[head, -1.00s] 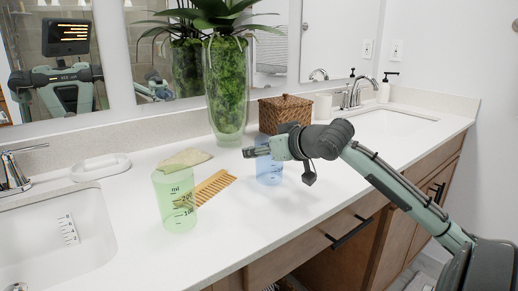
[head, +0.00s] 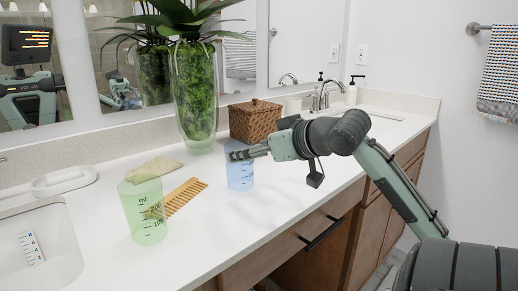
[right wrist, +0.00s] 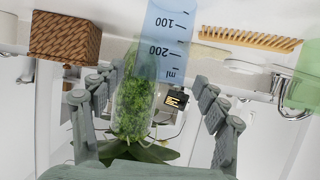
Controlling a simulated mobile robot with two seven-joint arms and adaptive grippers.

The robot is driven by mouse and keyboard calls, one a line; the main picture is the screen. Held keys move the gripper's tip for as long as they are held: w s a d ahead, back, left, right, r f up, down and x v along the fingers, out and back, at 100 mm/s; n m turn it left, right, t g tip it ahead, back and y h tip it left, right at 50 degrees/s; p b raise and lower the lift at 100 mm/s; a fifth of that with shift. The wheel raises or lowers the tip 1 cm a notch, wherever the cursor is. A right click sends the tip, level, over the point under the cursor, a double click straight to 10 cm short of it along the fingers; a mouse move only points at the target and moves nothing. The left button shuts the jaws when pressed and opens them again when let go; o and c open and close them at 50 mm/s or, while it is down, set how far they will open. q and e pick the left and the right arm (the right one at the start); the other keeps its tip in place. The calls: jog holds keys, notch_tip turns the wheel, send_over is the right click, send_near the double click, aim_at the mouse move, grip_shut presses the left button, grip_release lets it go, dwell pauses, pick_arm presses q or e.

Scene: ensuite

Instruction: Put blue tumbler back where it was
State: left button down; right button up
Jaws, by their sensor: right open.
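The blue tumbler (head: 240,178) is translucent and stands upright on the white counter, in front of the wicker box. My right gripper (head: 236,154) is at the tumbler's upper part in the head view and overlaps it. In the right wrist view the picture is upside down; the tumbler (right wrist: 167,45) shows its millilitre marks between and beyond the open fingers (right wrist: 152,82). I see no finger clearly pressing on it; contact cannot be told. My left gripper is not in view.
A tall plant vase (head: 195,100) and a wicker box (head: 255,122) stand behind. The counter in front is clear.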

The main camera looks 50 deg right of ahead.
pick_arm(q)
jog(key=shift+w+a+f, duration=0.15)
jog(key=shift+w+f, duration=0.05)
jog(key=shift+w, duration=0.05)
pick_arm(e)
jog(key=v, duration=0.2)
jog(key=shift+s+a+r, duration=0.1)
jog(key=shift+s, duration=0.25)
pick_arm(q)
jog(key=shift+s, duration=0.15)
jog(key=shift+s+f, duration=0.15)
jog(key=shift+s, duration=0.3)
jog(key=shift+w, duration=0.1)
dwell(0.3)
